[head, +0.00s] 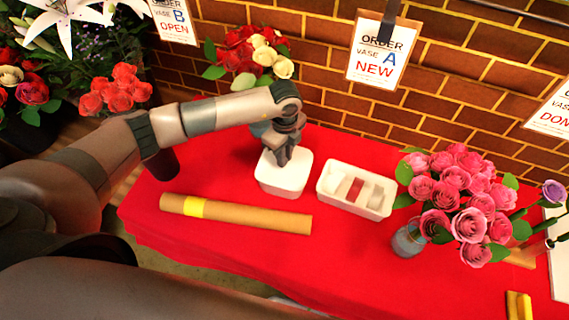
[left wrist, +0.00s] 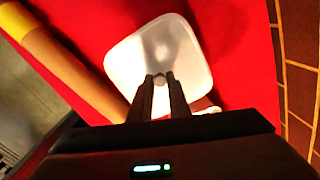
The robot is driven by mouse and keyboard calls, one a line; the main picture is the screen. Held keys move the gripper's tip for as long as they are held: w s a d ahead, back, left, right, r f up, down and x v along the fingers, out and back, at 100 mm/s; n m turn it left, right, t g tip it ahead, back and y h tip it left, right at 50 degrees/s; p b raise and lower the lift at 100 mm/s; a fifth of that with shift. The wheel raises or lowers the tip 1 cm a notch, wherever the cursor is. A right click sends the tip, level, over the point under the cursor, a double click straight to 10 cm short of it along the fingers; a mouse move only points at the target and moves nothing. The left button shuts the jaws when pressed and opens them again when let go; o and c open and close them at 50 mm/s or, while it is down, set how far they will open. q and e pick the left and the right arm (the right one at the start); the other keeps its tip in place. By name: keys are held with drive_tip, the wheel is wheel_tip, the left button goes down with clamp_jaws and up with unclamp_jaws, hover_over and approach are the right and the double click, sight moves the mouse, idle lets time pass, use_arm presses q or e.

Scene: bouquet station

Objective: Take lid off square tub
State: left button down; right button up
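The square tub (head: 281,187) is white and stands upright on the red table near the middle of the head view. Its pale lid (head: 297,163) sits on top and looks level. In the left wrist view the lid (left wrist: 160,45) fills the upper middle, with a small grey knob (left wrist: 161,77) on it. My left gripper (head: 284,161) points down onto the lid from above. In the left wrist view its fingertips (left wrist: 162,80) are close together, one on each side of the knob, and appear to touch it. My right gripper is not in view.
A cardboard tube (head: 260,217) with a yellow band lies in front of the tub. A white divided tray (head: 340,200) stands to its right. A glass vase (head: 408,240) of pink roses is further right. Red and cream roses (head: 250,55) and the brick wall are behind.

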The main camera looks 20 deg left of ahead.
use_arm(q)
drive_tip(key=shift+r, duration=0.1)
idle(0.3)
drive_tip(key=shift+r+p, duration=0.5)
wheel_tip(320, 180, up, 4)
drive_tip(key=shift+f+p, duration=0.25)
drive_tip(key=shift+p, duration=1)
drive_tip(key=s+d+r+p, duration=0.3)
drive_tip(key=s+d+r, duration=0.3)
drive_tip(key=s+d, duration=0.2)
drive_tip(key=shift+d+r, duration=0.15)
drive_tip(key=shift+d, duration=0.15)
